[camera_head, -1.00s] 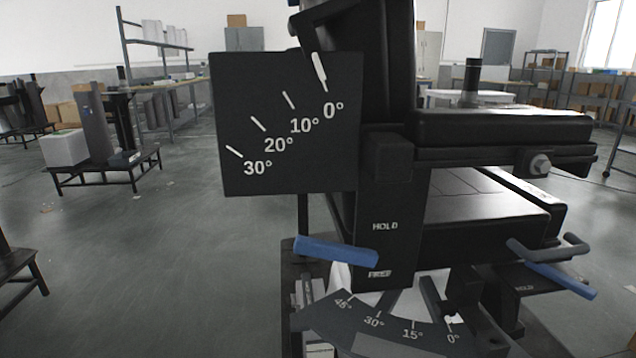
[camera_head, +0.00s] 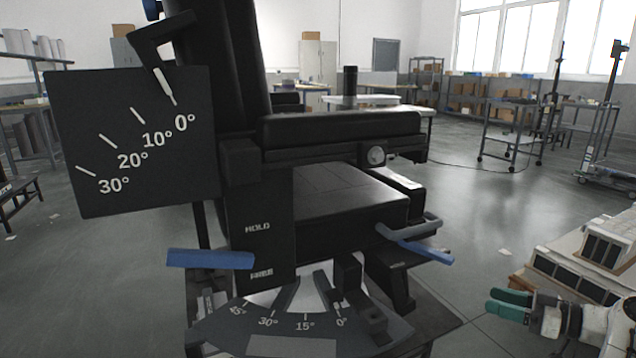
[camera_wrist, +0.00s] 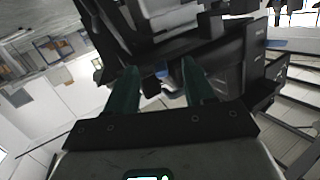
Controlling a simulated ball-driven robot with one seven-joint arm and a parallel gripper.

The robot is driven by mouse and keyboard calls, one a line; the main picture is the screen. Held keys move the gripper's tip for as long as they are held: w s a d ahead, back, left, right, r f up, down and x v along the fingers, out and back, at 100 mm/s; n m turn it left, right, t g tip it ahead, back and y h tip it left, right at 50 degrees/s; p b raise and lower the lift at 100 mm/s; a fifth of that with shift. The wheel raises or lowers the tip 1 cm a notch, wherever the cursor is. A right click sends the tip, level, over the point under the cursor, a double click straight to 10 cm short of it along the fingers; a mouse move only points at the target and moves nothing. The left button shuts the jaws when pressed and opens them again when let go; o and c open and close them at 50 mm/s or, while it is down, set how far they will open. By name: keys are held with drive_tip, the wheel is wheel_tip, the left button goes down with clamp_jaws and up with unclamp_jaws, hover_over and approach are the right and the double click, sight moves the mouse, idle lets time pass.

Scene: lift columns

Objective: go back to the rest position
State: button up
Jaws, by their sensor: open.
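My gripper (camera_head: 508,304) shows at the lower right of the head view, with green fingers pointing left. It is open and empty, to the right of the black lift column device (camera_head: 340,215) and apart from it. In the wrist view the two green fingers (camera_wrist: 158,88) stand apart with nothing between them, and the black device (camera_wrist: 215,55) fills the background beyond them. The device carries an angle plate (camera_head: 135,140) marked 0° to 30°, with a white pointer near 0°. A blue lever (camera_head: 210,259) sits by the HOLD and FREE labels. A second blue-ended lever (camera_head: 425,250) is on the right side.
A lower angle scale (camera_head: 290,325) juts from the device's base. Open grey floor (camera_head: 480,220) lies to the right. A wheeled cart (camera_head: 508,125) and shelves (camera_head: 470,90) stand at the back. A low dark stand (camera_head: 18,195) is at the left edge.

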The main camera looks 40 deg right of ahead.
drive_tip(key=w+a+f+m+g+y, duration=0.1)
drive_tip(key=w+a+f+g, duration=0.25)
drive_tip(key=a+f, duration=0.55)
drive_tip(key=w+a+f+g+y, duration=0.1)
drive_tip(key=w+a+f+g, duration=0.2)
drive_tip(key=a+f+g, duration=0.55)
drive_tip(key=s+a+f+g+h, duration=0.2)
drive_tip(key=s+a, duration=0.4)
drive_tip(key=a, duration=0.5)
drive_tip(key=s+a+f+g+h, duration=0.1)
drive_tip(key=s+a+h, duration=0.2)
drive_tip(key=s+a, duration=0.6)
wheel_tip(320, 180, up, 30)
drive_tip(key=w+a+p, duration=0.1)
drive_tip(key=w+p, duration=0.1)
drive_tip(key=p, duration=2.8)
drive_tip(key=shift+w+a+r, duration=0.15)
drive_tip(key=shift+a+r, duration=0.05)
drive_tip(key=shift+a, duration=0.1)
